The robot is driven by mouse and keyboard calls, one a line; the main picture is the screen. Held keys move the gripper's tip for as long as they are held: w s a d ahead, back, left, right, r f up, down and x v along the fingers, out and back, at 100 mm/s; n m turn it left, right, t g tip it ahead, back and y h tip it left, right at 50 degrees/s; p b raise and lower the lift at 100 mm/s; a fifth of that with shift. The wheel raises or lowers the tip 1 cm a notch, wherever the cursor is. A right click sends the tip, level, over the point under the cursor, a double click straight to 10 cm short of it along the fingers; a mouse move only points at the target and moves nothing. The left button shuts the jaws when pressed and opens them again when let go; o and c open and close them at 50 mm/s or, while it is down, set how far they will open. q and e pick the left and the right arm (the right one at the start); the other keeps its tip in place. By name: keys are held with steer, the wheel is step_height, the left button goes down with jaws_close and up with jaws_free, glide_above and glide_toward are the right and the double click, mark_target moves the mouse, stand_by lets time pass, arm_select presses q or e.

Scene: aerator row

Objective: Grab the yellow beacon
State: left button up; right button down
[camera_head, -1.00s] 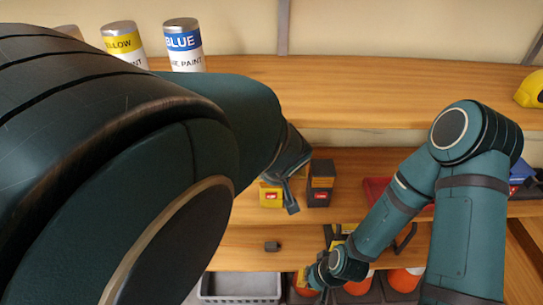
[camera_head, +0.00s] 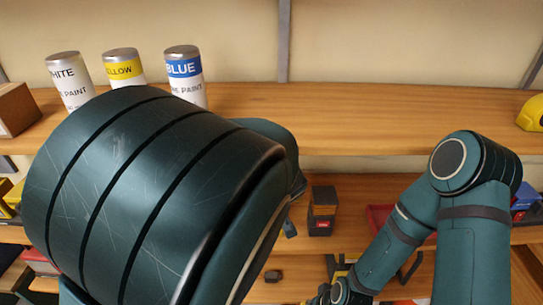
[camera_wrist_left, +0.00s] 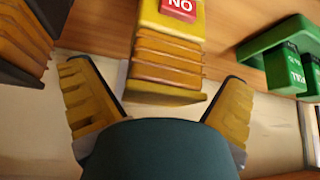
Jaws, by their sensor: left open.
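A yellow ribbed block with a red label (camera_wrist_left: 168,55), which fits the yellow beacon, shows in the left wrist view. My left gripper (camera_wrist_left: 156,76) is open, its yellow ribbed fingers to either side of the block's near end. I see gaps between fingers and block, with no clear contact. In the head view my left arm hides the block and most of this gripper. My right arm reaches down at the right, and its wrist (camera_head: 340,290) is at the bottom edge. Its fingers cannot be made out.
A dark box with a red label (camera_head: 321,212) stands on the lower shelf. Green items (camera_wrist_left: 285,60) are at the right in the wrist view. White, yellow and blue paint cans (camera_head: 184,75) and a yellow helmet (camera_head: 532,113) are on the upper shelf, whose middle is clear.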

arm_select(q)
steer(key=c, duration=1.3)
steer(key=shift+a, duration=0.1)
